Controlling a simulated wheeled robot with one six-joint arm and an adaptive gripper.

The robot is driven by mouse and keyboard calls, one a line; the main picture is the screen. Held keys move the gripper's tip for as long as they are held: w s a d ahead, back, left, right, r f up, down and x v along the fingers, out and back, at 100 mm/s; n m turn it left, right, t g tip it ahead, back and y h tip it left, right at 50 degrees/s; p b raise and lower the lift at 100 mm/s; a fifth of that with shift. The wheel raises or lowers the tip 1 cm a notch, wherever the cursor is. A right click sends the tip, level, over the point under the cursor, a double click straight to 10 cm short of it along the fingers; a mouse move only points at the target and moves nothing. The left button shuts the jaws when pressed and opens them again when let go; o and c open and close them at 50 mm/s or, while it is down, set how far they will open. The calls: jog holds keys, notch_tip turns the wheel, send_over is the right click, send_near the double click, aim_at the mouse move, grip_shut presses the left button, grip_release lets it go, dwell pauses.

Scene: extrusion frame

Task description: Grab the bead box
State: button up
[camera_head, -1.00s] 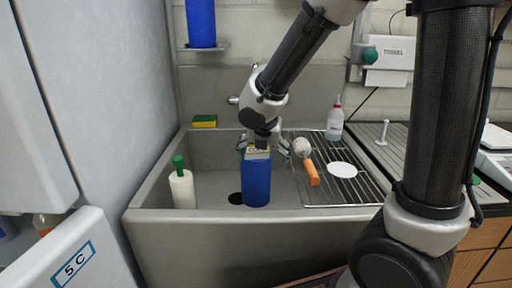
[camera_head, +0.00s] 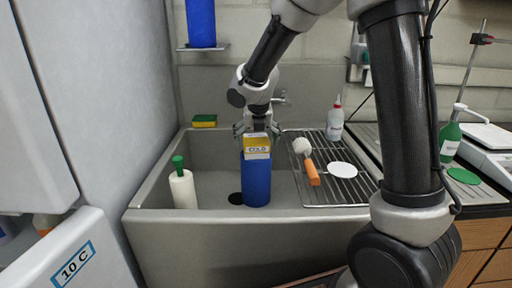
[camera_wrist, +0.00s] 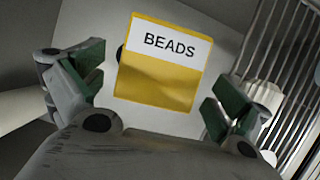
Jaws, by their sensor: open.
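The bead box (camera_wrist: 160,62) is yellow with a white label reading BEADS. In the wrist view it lies between my open fingers, with a gap on both sides. In the head view the yellow and white box (camera_head: 257,146) appears at the top of a tall blue cylinder (camera_head: 257,182) in the sink; whether it rests on it or stands behind cannot be told. My gripper (camera_head: 258,131) is just above and behind the box, pointing down. The wrist view shows my gripper (camera_wrist: 152,80) open and empty, its green pads apart.
The grey sink (camera_head: 150,235) surrounds the cylinder. A white bottle with a green top (camera_head: 183,188) stands at left. A wire rack (camera_head: 340,192) at right holds an orange-handled brush (camera_head: 312,172) and a white disc (camera_head: 342,169). A sponge (camera_head: 204,121) lies on the back rim.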

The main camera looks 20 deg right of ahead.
jog(key=shift+w+d+f, duration=0.15)
jog(key=shift+w+f, duration=0.45)
jog(key=shift+w, duration=0.25)
jog(key=c, duration=1.2)
jog(key=shift+o, duration=0.2)
jog(key=shift+r, duration=0.15)
